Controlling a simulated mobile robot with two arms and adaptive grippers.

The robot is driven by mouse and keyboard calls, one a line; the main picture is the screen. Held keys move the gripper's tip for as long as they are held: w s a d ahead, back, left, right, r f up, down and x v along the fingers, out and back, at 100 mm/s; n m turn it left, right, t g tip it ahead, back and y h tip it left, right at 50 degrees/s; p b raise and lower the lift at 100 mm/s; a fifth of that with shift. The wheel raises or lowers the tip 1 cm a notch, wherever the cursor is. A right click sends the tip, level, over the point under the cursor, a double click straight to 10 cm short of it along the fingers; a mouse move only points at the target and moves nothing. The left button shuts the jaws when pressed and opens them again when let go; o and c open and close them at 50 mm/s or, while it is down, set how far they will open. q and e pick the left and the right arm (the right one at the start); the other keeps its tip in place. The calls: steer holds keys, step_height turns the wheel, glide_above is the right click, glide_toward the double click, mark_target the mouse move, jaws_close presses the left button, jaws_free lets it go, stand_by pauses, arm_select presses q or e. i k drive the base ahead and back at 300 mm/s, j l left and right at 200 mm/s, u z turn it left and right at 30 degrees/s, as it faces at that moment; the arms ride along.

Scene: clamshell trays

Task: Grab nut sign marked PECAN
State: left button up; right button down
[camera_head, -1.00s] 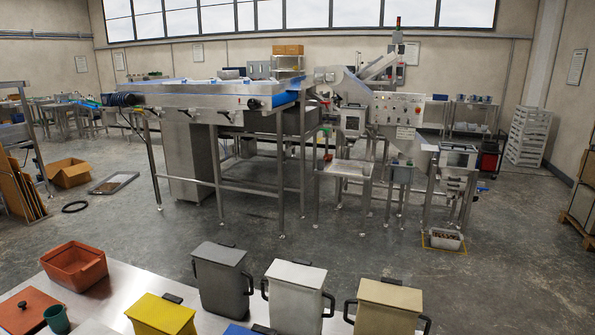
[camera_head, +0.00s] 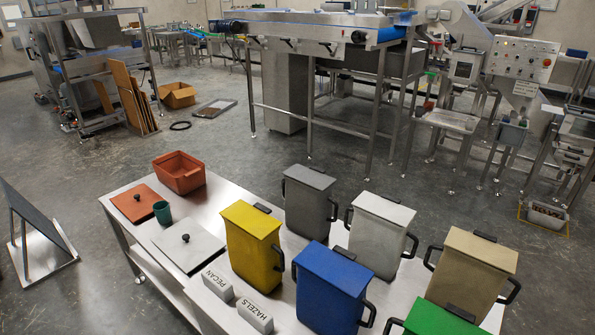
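The nut sign marked PECAN (camera_head: 218,285) is a small grey-white block with dark lettering. Neither of my grippers shows in the head view.
Lidded bins stand right of the signs: yellow (camera_head: 252,245), blue (camera_head: 330,290), grey (camera_head: 308,203), white (camera_head: 378,235), tan (camera_head: 470,270) and green (camera_head: 440,318). A grey lid (camera_head: 188,246), green cup (camera_head: 162,212) and orange tub (camera_head: 179,173) are left.

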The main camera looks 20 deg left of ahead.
mark_target(214, 281)
steer(key=u, duration=1.2)
steer(key=i+j+z, duration=0.45)
steer(key=j+z, duration=0.15)
steer(key=j, duration=0.1)
